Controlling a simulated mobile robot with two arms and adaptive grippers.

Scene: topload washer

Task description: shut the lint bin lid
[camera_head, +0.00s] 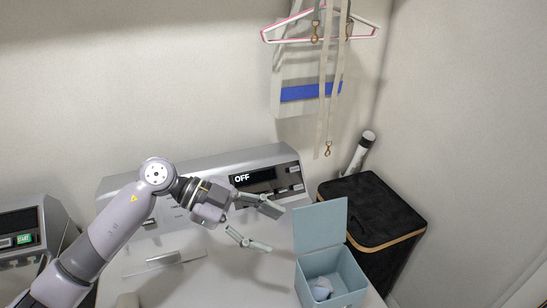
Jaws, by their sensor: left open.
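The lint bin (345,271) is a small light-blue box on the right part of the washer top. Its lid (321,224) stands upright at the bin's back edge, so the bin is open. A pale greyish lump (321,288) lies inside. My left gripper (276,229) is to the left of the lid, fingers spread and pointing right toward it. It is empty, with a visible gap between the fingertips and the lid. My right gripper is not in view.
The washer's control panel (215,168) with an OFF display rises behind my left arm. A black hamper (378,215) stands right of the washer, close behind the bin. Hangers (320,40) and straps hang on the wall above. A second machine (25,235) is at far left.

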